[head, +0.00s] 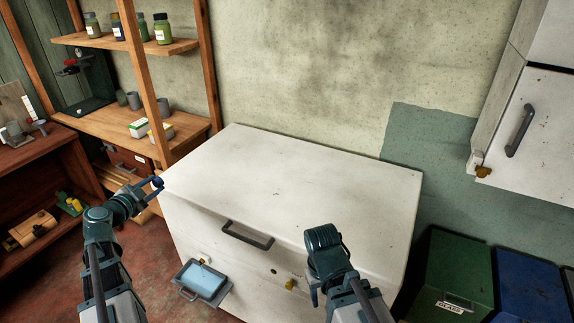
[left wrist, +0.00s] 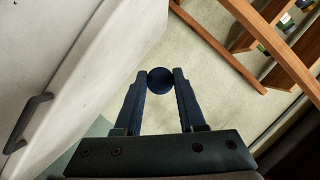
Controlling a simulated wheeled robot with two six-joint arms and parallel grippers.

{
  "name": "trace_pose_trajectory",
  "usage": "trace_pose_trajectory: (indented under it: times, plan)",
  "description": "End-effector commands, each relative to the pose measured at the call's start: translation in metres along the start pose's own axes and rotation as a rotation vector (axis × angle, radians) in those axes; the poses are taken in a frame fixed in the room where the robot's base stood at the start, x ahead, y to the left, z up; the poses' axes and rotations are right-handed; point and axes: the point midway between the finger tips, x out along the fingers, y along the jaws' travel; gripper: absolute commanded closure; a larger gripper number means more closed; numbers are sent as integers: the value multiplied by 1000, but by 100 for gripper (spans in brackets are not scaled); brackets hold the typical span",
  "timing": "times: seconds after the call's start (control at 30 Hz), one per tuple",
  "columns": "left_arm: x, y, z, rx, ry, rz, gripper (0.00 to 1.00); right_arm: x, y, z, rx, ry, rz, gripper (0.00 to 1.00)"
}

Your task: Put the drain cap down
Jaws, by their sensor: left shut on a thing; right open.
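A dark blue round cap (left wrist: 160,80), which I take to be the drain cap, is held between the fingertips of my left gripper (left wrist: 160,84). In the head view, my left gripper (head: 155,184) is beside the left edge of the white chest (head: 290,185), at about the height of its top in the picture. The cap shows there only as a small dark blue spot. My right gripper (head: 316,290) hangs in front of the chest's front face, open, its fingers partly hidden by its wrist.
A grey tray (head: 203,281) with pale blue contents is low at the chest's front, near a drain fitting (head: 203,261). A dark handle (head: 247,235) juts from the chest. Wooden shelves (head: 170,130) stand left; green (head: 450,275) and blue bins stand right. The chest top is clear.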

Motion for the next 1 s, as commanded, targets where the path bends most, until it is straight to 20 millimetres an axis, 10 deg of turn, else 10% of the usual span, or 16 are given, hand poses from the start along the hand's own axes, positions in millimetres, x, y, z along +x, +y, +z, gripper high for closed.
trace_pose_trajectory:
  times: [0.03, 0.5, 1.0]
  plan:
    - [-9, -23, -21, 0, 0, 0, 100, -32, 3, 2, 0, 0, 0, 50]
    - [-47, -122, -113, 0, 0, 0, 100, -172, 16, 10, 0, 0, 0, 50]
    - [-52, -138, -127, 0, 0, 0, 100, -193, 18, 11, 0, 0, 0, 50]
